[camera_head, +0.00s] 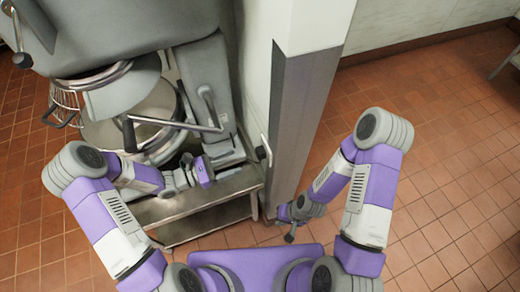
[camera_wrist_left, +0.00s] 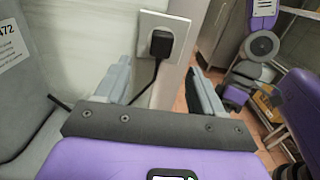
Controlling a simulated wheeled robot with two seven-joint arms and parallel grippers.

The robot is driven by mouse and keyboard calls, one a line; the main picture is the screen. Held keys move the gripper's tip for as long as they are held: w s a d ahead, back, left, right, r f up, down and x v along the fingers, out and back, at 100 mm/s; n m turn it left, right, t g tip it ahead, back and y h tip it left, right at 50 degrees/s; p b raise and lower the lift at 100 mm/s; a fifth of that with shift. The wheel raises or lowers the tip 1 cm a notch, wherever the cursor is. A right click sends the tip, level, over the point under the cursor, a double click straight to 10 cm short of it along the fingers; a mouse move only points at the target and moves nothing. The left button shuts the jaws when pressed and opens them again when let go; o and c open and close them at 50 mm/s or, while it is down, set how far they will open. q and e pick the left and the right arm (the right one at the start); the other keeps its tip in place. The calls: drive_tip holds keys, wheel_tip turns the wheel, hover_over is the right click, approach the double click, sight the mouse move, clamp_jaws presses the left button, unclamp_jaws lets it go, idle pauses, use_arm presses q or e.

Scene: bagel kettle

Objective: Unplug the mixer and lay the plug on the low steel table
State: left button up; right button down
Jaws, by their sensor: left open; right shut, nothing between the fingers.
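A black plug (camera_wrist_left: 162,44) sits in a white wall socket (camera_wrist_left: 178,22) in the left wrist view, with its black cord hanging down. In the head view the plug (camera_head: 261,153) shows on the wall beside the grey pillar. The mixer (camera_head: 130,80) stands at the left, on or behind the low steel table (camera_head: 205,190). My left gripper (camera_wrist_left: 160,82) is open and empty, its two fingers pointing toward the plug with a gap between; in the head view it is near the mixer's base (camera_head: 207,172). My right gripper (camera_head: 289,238) is shut and empty, low by the pillar's foot.
A grey corner pillar (camera_head: 302,120) stands just right of the plug. The mixer's bowl and long handle (camera_head: 185,126) are close to my left arm. The tiled floor (camera_head: 450,150) at the right is open. A shelf rack (camera_wrist_left: 290,50) shows in the left wrist view.

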sight(261, 153)
use_arm(q)
drive_tip(key=shift+s, duration=0.15)
drive_tip(key=b+x, duration=0.1)
drive_tip(key=x, duration=0.8)
idle(1.5)
clamp_jaws()
idle(0.4)
drive_tip(key=shift+p+v, duration=0.75)
drive_tip(key=shift+v, duration=2.15)
